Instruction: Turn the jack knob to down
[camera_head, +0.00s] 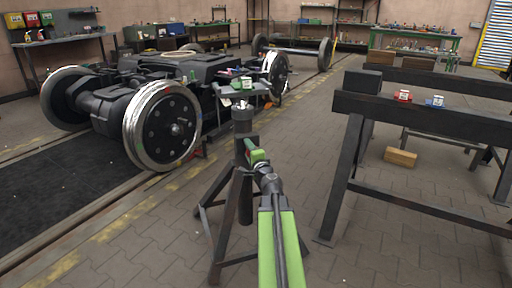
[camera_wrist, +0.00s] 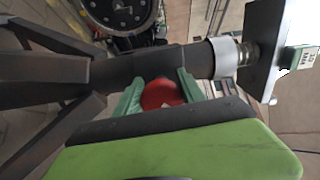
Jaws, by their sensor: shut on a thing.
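The jack (camera_head: 244,185) is a dark tripod stand in the middle of the head view, upright, with a column and a small top plate. In the wrist view the jack column (camera_wrist: 110,72) runs sideways, with a bright collar towards the plate at the right. The red jack knob (camera_wrist: 160,94) sits on the column's side, between the green fingers of my gripper (camera_wrist: 158,92). My gripper is shut on the knob. In the head view my gripper (camera_head: 257,157) meets the column below its top; the knob is mostly hidden there. The knob's setting cannot be read.
A bogie with shiny wheels (camera_head: 160,127) stands close at left. A green block (camera_head: 242,83) sits on the jack's plate. A dark trestle (camera_head: 415,112) at right bears small red and blue items. A wooden block (camera_head: 400,157) lies beneath. The floor between jack and trestle is clear.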

